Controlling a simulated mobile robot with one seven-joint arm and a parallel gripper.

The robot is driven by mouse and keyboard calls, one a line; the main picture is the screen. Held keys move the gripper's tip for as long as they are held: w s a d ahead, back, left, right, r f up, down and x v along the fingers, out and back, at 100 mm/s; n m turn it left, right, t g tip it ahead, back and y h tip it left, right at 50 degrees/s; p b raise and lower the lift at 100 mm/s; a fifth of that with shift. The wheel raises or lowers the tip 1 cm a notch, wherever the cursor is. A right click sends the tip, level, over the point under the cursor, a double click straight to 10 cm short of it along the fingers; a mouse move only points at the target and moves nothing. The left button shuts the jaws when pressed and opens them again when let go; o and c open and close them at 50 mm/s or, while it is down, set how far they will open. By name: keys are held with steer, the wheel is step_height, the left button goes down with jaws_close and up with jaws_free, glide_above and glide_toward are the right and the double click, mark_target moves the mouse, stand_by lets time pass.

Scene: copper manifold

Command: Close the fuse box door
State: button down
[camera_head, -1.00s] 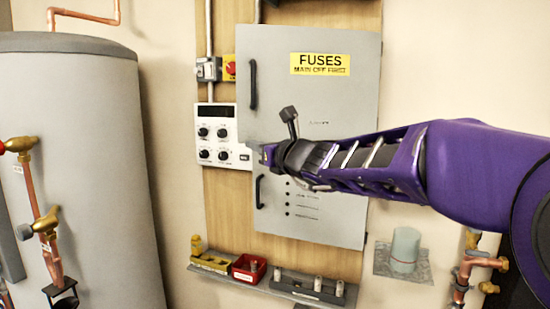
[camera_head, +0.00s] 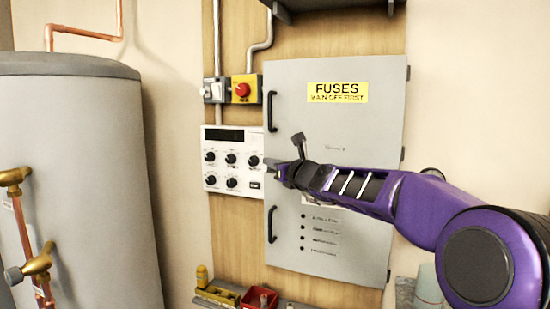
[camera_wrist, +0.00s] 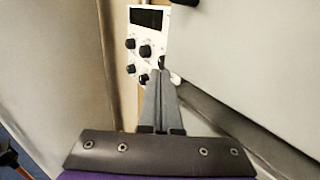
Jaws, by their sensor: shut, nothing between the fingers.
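The fuse box door (camera_head: 365,130) is a grey panel with a yellow FUSES label and a black handle (camera_head: 272,111) at its left edge. In the head view it looks flush or nearly flush with the box; a small gap cannot be ruled out. My gripper (camera_head: 268,162) is shut and empty at the door's lower left corner, with my arm crossing its lower edge from the right. Contact cannot be told. In the wrist view the shut fingers (camera_wrist: 162,76) point towards the white control panel (camera_wrist: 148,45), with the grey door (camera_wrist: 255,55) at the right.
A grey lower panel (camera_head: 340,250) with its own handle (camera_head: 272,224) is below the door. A switch with a red button (camera_head: 243,89) is at the upper left. A big grey tank (camera_head: 85,180) stands left. A shelf with a red bin (camera_head: 260,298) is below.

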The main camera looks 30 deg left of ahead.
steer(key=shift+w+r, duration=0.15)
steer(key=shift+w, duration=0.4)
steer(key=shift+r, duration=0.15)
